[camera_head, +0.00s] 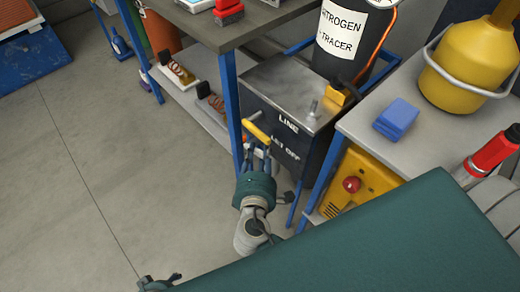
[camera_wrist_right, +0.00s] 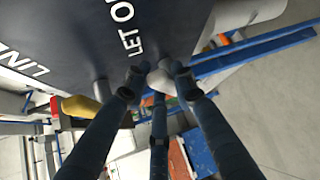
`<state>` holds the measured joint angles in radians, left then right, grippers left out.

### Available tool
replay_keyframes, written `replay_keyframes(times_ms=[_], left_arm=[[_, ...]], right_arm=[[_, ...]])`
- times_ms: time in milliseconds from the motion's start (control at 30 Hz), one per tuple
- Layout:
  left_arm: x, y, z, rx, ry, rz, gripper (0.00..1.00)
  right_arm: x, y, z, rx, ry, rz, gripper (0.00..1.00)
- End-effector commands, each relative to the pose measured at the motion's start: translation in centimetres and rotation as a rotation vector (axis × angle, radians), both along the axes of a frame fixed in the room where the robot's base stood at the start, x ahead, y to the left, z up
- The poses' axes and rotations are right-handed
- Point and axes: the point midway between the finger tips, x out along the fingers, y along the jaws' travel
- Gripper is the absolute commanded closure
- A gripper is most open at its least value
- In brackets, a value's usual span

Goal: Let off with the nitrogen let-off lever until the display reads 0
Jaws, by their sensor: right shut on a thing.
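The dark valve box (camera_head: 305,92) bears the words LINE and LET OFF, and LET OFF also shows on the box (camera_wrist_right: 75,35) in the right wrist view. My right gripper (camera_head: 260,160) is at its front, below the yellow LINE lever (camera_head: 257,133). In the wrist view its fingers (camera_wrist_right: 158,75) are shut on a pale lever end, the let-off lever (camera_wrist_right: 160,82), beside the LET OFF label. The fingers hide most of this lever. Part of what looks like my left gripper (camera_head: 158,284) shows at the bottom edge. No readable display is in view.
The black nitrogen cylinder (camera_head: 345,55) stands behind the box. A grey bench (camera_head: 352,122) at right holds a blue block (camera_head: 397,117) and a yellow tank (camera_head: 455,75). A blue-legged table (camera_head: 228,95) stands at left. The floor (camera_head: 110,170) at left is clear.

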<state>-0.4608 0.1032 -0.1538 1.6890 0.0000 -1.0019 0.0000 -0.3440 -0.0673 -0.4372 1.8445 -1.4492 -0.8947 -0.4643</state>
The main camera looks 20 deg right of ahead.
Motion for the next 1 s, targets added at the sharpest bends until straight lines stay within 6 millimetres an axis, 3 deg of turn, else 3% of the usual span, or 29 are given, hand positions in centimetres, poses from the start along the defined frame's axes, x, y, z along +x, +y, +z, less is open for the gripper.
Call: replay_keyframes(times_ms=[200, 233, 333, 667, 767, 1000], left_arm=[[0.0, 0.0, 0.0, 0.0, -0.001, 0.0, 0.36], [0.0, 0.0, 0.0, 0.0, -0.001, 0.0, 0.36], [0.1, 0.0, 0.0, 0.0, -0.001, 0.0, 0.36], [0.0, -0.1, 0.0, -0.001, 0.0, 0.0, 0.36], [0.0, -0.1, 0.0, -0.001, 0.0, 0.0, 0.36], [0.0, 0.0, 0.0, -0.001, 0.0, 0.0, 0.36]], right_arm=[[-0.1, -0.1, -0.2, -0.002, 0.004, -0.001, 1.0], [-0.1, -0.1, -0.2, -0.002, 0.004, -0.001, 0.73], [-0.1, 0.0, -0.2, -0.002, 0.004, -0.001, 0.54], [-0.2, 0.1, 0.0, 0.0, 0.001, 0.001, 0.54], [-1.1, 0.6, 0.1, 0.001, 0.003, 0.001, 0.54], [-5.3, 2.7, 1.3, 0.003, 0.006, 0.0, 0.54]])
